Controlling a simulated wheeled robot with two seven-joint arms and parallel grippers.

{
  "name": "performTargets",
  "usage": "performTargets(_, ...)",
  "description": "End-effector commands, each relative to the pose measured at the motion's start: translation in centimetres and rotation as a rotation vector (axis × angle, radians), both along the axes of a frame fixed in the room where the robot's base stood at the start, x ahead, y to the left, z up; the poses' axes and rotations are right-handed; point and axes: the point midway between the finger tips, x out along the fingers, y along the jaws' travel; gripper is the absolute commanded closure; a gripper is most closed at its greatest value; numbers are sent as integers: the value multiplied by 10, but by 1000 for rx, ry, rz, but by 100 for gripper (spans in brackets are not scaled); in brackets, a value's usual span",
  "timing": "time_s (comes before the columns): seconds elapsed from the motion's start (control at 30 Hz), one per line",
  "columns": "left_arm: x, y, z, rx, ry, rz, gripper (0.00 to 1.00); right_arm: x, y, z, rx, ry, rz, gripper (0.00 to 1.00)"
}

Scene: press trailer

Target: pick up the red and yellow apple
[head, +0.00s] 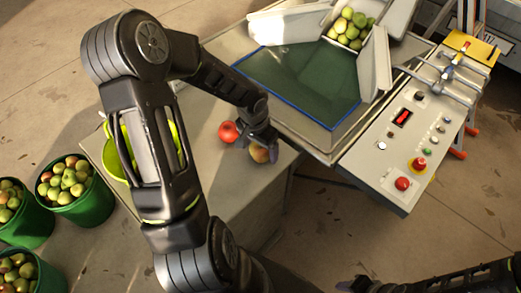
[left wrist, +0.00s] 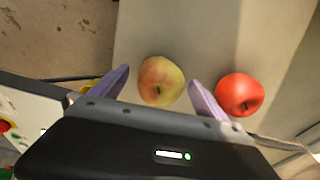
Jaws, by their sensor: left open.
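The red and yellow apple (head: 260,154) lies on the grey table top (head: 222,177) near its right edge. In the left wrist view this apple (left wrist: 161,80) shows between the two purple fingers of my left gripper (left wrist: 158,76), with gaps on both sides. My left gripper (head: 259,141) is open and partly covers the apple in the head view. A plain red apple (head: 229,131) lies just left of it; in the left wrist view the red apple (left wrist: 240,94) is outside the right finger. My right gripper (head: 357,285) is dark and partly cut off at the bottom edge.
A yellow-green bowl (head: 112,160) stands on the table behind my left arm. The press trailer has a green tray (head: 305,85), more apples (head: 350,27) and a control panel (head: 402,150). Green buckets of apples (head: 95,207) stand on the floor at left.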

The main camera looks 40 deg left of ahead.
Motion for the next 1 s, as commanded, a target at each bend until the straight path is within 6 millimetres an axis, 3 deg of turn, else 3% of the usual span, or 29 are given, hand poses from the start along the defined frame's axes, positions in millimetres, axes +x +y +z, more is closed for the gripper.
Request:
performTargets(0.13, 3, 0, -13, 0, -2, 0, 15, 0, 0, -1, 0, 0, 0, 64)
performTargets(0.73, 3, 0, -14, 1, -2, 0, 15, 0, 0, -1, 0, 0, 0, 64)
performTargets(1.0, 3, 0, -14, 1, -2, 0, 37, 0, 0, -1, 0, 0, 0, 64)
